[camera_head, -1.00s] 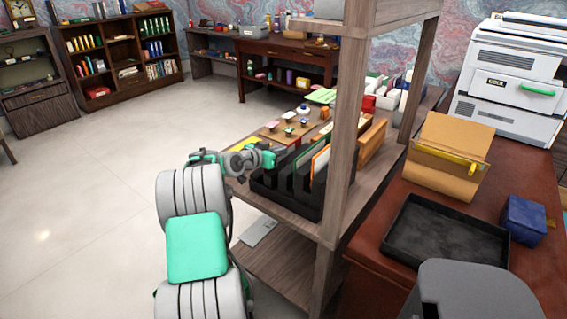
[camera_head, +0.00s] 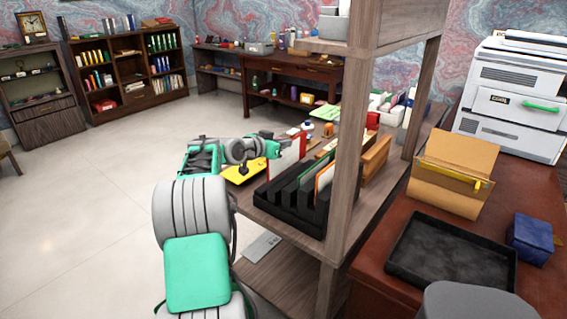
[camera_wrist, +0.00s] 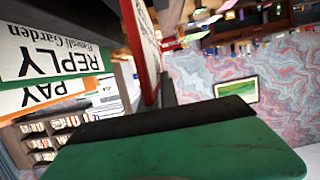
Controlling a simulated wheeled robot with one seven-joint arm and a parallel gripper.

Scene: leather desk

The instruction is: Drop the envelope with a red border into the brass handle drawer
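The envelope with a red border (camera_head: 291,152) stands upright above the black sorter (camera_head: 290,212), white with a red edge. My gripper (camera_head: 277,148) is at its upper left side and appears shut on it. In the wrist view the envelope (camera_wrist: 142,45) is seen nearly edge-on, running down to the black pad of my green finger. Other envelopes marked REPLY (camera_wrist: 60,62) and PAY (camera_wrist: 50,92) show at the left there. A brass handle drawer cannot be made out; the wooden desk (camera_head: 290,68) at the back has drawer fronts too small to tell.
A wooden shelf post (camera_head: 347,150) rises just right of the sorter. A yellow sheet (camera_head: 243,172) lies on the shelf left of the sorter. A black tray (camera_head: 452,255) and a blue box (camera_head: 530,238) sit on the right desk. The floor (camera_head: 100,190) at left is clear.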

